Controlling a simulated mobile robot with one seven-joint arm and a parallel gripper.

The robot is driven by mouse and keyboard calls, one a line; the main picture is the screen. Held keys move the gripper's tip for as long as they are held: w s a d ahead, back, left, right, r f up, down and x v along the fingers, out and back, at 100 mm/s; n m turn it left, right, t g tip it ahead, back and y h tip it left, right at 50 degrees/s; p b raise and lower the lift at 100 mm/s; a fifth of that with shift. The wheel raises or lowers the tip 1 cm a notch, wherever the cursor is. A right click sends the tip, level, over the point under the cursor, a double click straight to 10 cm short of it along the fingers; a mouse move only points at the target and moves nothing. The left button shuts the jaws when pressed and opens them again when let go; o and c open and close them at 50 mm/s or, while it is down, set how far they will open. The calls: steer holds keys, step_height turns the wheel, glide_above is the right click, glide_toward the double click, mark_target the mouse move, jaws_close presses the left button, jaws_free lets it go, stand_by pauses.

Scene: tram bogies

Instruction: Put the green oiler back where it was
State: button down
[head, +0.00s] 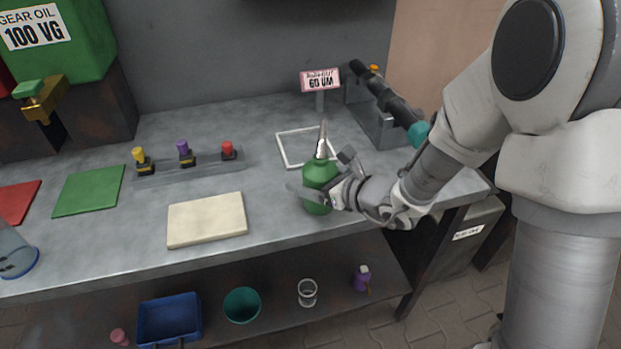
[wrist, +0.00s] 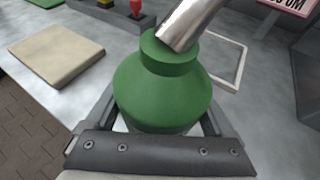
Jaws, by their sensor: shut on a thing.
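The green oiler (head: 318,174) has a round green body and a tapering silver spout that points up. My gripper (head: 325,192) is shut on its body from the right, near the front edge of the bench. In the wrist view the oiler (wrist: 162,85) fills the middle, with the gripper fingers (wrist: 165,122) on both sides of it. I cannot tell whether its base touches the bench. A white square outline (head: 283,150) is marked on the bench just behind the oiler; it also shows in the wrist view (wrist: 240,70).
A pink-labelled sign (head: 320,80) stands behind the outline, and a dark tool with a teal end (head: 395,105) lies at right. A cream pad (head: 207,220), green mat (head: 88,190) and rail of colored knobs (head: 190,167) are left. The shelf below holds a blue bin (head: 168,320).

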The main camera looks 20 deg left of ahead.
steer(key=shift+f, duration=0.15)
jaws_free()
